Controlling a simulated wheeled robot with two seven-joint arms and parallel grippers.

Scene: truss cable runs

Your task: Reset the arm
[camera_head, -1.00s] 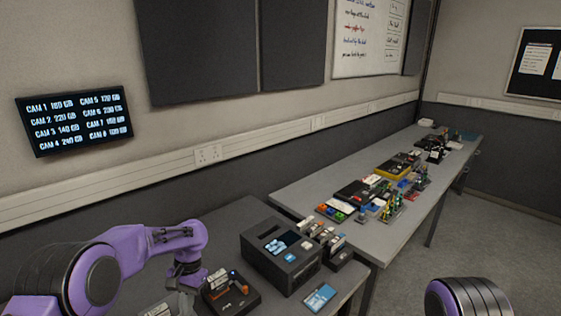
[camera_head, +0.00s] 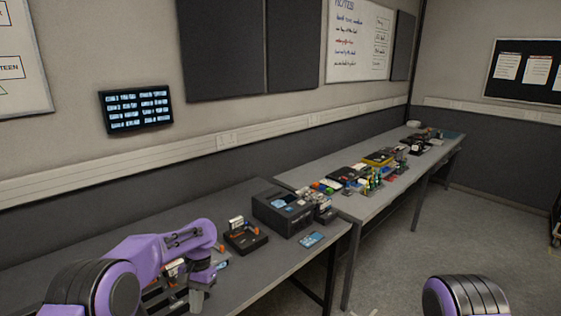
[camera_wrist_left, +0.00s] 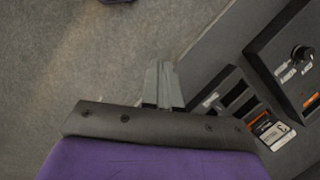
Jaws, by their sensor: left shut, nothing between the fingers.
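My left arm comes in from the lower left in the head view, with its purple forearm bent over the near desk (camera_head: 262,277). The left gripper (camera_head: 197,300) hangs downward at the front of that desk, low in the picture. In the left wrist view the left gripper's grey fingers (camera_wrist_left: 162,84) are together with nothing between them, above the carpet beside the desk edge. Of my right arm only a purple and black rounded part shows at the bottom right of the head view; the right gripper is out of view.
On the near desk stand a black box with a screen (camera_head: 283,212), a small black device (camera_head: 246,239) and a blue card (camera_head: 311,239). The far desk (camera_head: 352,208) carries several small electronic items. Carpeted floor (camera_head: 420,240) is free to the right.

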